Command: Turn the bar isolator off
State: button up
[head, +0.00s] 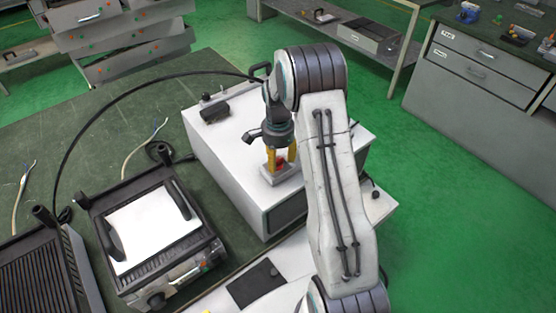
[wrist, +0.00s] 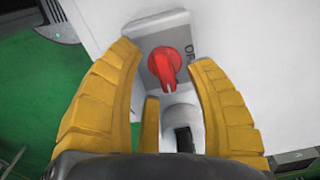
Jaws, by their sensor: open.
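The bar isolator is a red rotary knob (wrist: 165,66) on a grey plate (wrist: 178,25), fixed to a white box (head: 240,170). In the wrist view the knob's narrow handle points down the picture. Dark lettering that seems to begin "OF" shows to its right, partly hidden by a finger. My gripper (wrist: 165,54) is open, with one yellow finger left of the knob and one right of it; I cannot tell if either touches it. In the head view my gripper (head: 281,158) comes down from above over the isolator (head: 281,178), mostly hiding the knob.
A contact grill (head: 150,240) with a white top stands left of the box on the green bench (head: 110,120). A black cable (head: 115,105) arches over the bench to the box. A black handle-like part (head: 214,112) lies on the box top. Open green floor is at right.

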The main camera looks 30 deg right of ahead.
jog(key=shift+f, duration=0.55)
jog(key=shift+c, duration=0.3)
grip_shut()
